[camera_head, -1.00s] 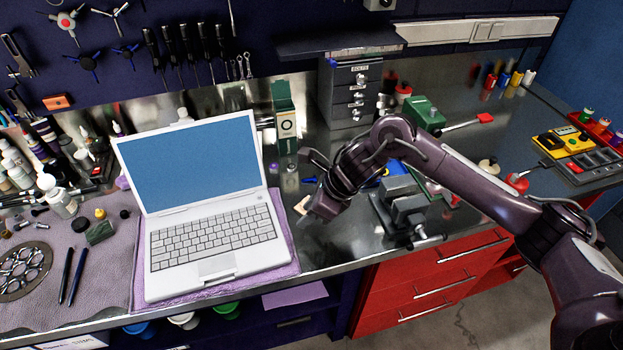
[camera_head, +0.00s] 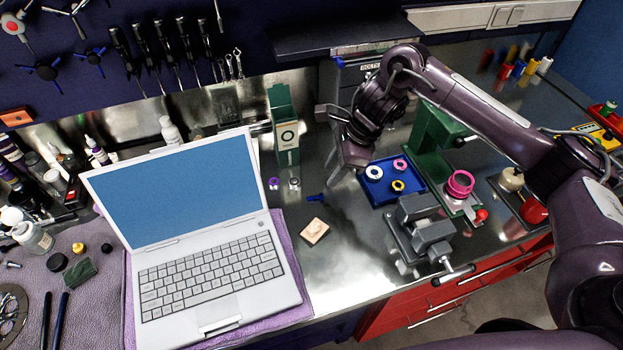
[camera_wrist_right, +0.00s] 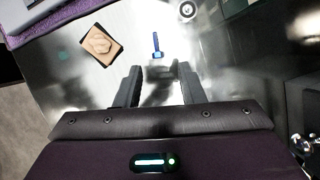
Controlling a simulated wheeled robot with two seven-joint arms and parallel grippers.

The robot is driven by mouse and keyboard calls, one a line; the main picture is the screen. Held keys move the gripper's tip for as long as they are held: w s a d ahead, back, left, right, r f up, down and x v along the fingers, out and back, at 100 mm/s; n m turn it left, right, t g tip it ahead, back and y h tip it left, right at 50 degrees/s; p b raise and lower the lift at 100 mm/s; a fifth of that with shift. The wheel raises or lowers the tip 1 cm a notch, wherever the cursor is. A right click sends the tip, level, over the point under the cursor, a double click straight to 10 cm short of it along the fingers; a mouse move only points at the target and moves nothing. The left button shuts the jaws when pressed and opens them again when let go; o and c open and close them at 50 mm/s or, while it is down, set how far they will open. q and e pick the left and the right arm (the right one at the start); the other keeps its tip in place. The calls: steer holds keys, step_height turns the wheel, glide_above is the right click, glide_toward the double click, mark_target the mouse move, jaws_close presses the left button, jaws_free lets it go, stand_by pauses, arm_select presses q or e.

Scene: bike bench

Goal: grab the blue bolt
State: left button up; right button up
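The blue bolt (camera_head: 316,197) lies on the metal bench top, right of the laptop and left of the blue tray. It also shows in the right wrist view (camera_wrist_right: 157,44), beyond the fingertips and roughly in line with the gap between them. My right gripper (camera_head: 345,162) hangs above the bench, up and to the right of the bolt. In the right wrist view its two fingers (camera_wrist_right: 160,72) are apart with nothing between them. My left gripper is not in view.
A tan block (camera_head: 315,231) lies just in front of the bolt. A laptop (camera_head: 205,260) sits on a purple towel at left. A green box (camera_head: 284,135) stands behind. A blue tray (camera_head: 378,196) with several rings and a grey vise (camera_head: 425,230) are at right.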

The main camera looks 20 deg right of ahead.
mark_target(316, 196)
steer(key=shift+w+a+f, duration=0.1)
steer(key=shift+w+f, duration=0.15)
steer(key=shift+f, duration=0.05)
steer(key=shift+a+f, duration=0.2)
steer(key=shift+f, duration=0.15)
steer(key=shift+s+a+f, duration=0.35)
steer(key=shift+s+f, duration=0.05)
steer(key=shift+f, duration=0.15)
steer(key=shift+s+a+f, duration=0.1)
steer(key=shift+a+f, duration=0.1)
steer(key=shift+f, duration=0.1)
steer(key=shift+a+f+p, duration=0.25)
steer(key=shift+f+p, duration=0.2)
steer(key=shift+p, duration=0.4)
steer(key=x, duration=0.3)
steer(key=shift+w+d+f+p, duration=0.1)
steer(key=shift+w+p, duration=0.1)
steer(key=shift+p, duration=0.15)
jaws_close()
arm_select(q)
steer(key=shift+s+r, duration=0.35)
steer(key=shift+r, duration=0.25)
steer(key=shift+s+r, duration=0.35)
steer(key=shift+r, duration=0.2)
